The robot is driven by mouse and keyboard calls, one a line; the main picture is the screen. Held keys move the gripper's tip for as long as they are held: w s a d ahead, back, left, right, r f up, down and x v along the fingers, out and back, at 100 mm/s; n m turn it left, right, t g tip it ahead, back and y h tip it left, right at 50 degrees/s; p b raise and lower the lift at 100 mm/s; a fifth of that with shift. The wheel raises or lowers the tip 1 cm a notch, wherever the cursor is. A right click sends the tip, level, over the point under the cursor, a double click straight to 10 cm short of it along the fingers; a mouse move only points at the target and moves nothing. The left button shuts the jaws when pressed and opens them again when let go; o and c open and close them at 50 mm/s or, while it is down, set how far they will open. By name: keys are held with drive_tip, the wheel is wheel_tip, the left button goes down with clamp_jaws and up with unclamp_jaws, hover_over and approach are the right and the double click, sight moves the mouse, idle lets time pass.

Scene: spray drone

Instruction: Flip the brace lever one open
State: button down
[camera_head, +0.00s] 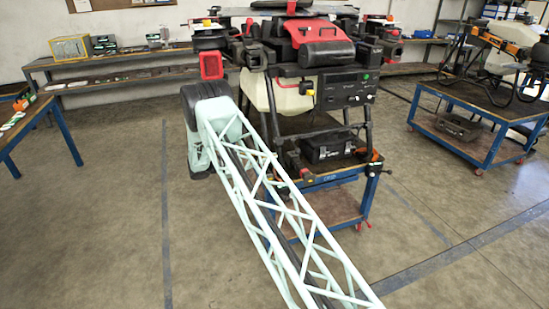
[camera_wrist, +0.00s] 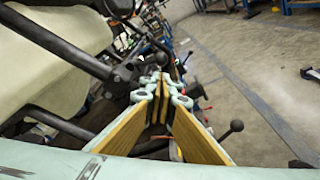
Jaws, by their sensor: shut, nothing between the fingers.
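The spray drone (camera_head: 315,45) stands on a blue-framed cart (camera_head: 335,205). In the wrist view, my gripper (camera_wrist: 161,84) is shut and empty, its wood-coloured finger sides narrowing to the pale tips. A dark ball-ended lever (camera_wrist: 236,126) shows to the right of the fingers. Dark tubes and a joint (camera_wrist: 122,74) lie just left of the fingertips; contact cannot be told. I cannot tell which part is brace lever one. My gripper is hidden there.
A pale tank (camera_wrist: 45,65) fills the wrist view's left side, close to the fingers. A second blue cart (camera_head: 480,120) stands at the right. A workbench (camera_head: 125,70) runs along the back wall. Open floor (camera_head: 100,220) lies to the left.

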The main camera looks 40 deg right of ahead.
drive_tip(key=b+x, duration=0.1)
drive_tip(key=x, duration=0.8)
drive_tip(key=shift+r, duration=0.15)
idle(0.5)
